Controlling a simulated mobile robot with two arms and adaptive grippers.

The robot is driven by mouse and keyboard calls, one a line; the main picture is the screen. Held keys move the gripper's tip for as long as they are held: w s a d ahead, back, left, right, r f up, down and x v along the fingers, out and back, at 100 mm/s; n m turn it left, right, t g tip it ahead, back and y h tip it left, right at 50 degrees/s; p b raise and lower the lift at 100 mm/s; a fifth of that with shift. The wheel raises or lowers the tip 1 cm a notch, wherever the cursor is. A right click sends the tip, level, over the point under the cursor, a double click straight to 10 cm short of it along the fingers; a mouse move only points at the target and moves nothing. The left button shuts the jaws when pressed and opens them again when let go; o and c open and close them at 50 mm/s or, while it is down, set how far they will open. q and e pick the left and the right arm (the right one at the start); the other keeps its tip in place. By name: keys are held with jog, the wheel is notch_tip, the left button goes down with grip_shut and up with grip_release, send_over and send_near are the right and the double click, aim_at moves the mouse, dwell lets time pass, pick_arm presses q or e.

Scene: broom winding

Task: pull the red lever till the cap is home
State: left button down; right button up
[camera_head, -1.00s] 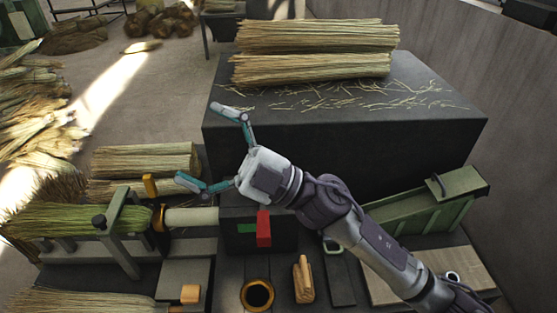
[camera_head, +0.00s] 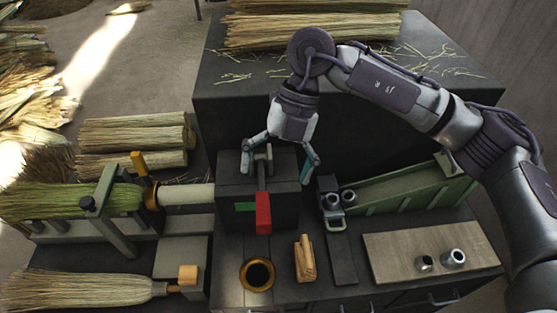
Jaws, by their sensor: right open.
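The red lever (camera_head: 263,212) is on the front of a black box (camera_head: 229,180), with a green mark (camera_head: 244,207) just left of its red end. Its dark bar runs up the box to a grey bracket (camera_head: 259,162) on top. My right gripper (camera_head: 279,174) points down over the top of the box with its teal fingers spread wide, one left of the bracket and one near the box's right edge. It holds nothing, and the red end is below it, apart from it. My left gripper is out of view.
A green straw bundle (camera_head: 70,198) lies clamped at left. An orange-rimmed cup (camera_head: 257,274) and a wooden piece (camera_head: 304,259) stand in front of the box. A green trough (camera_head: 405,192) and a board (camera_head: 405,250) with metal cylinders are at right.

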aim_at(265, 206)
jog(key=b+x, duration=0.3)
jog(key=x, duration=0.3)
jog(key=shift+a+f, duration=0.1)
jog(key=shift+f, duration=0.3)
jog(key=shift+b+x, duration=1)
jog(key=shift+x, duration=0.2)
jog(key=shift+r, duration=0.1)
grip_shut()
